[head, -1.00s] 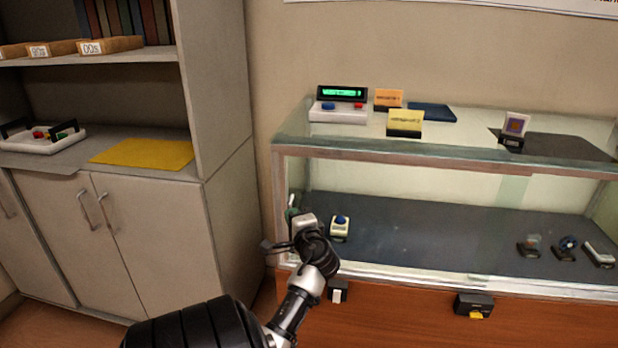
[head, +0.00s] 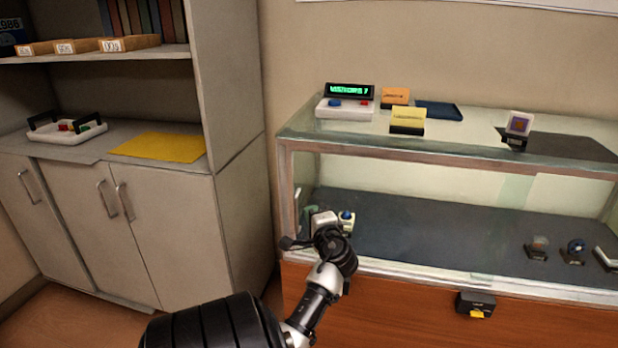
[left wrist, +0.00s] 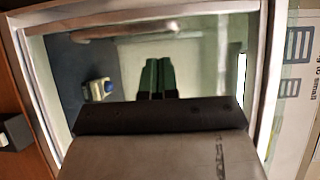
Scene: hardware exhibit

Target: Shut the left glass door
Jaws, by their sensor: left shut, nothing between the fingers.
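The display case has a clear front and a pale frame (head: 288,200). The left glass door is hard to make out; a faint greenish upright strip (head: 515,190) right of the front's middle may be a glass edge. My left gripper (head: 322,220) is at the front's lower left corner, its fingers mostly hidden by my wrist. In the left wrist view the dark green fingers (left wrist: 157,75) are together and empty, seen against the case interior. I cannot tell whether they touch glass. My right gripper is not in view.
A white device with a blue button (head: 347,219) stands inside, close beside my left gripper in the picture. Small exhibits (head: 573,250) stand inside at right. A black box with a yellow tab (head: 476,304) is on the wooden base. A grey cabinet (head: 170,240) is left.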

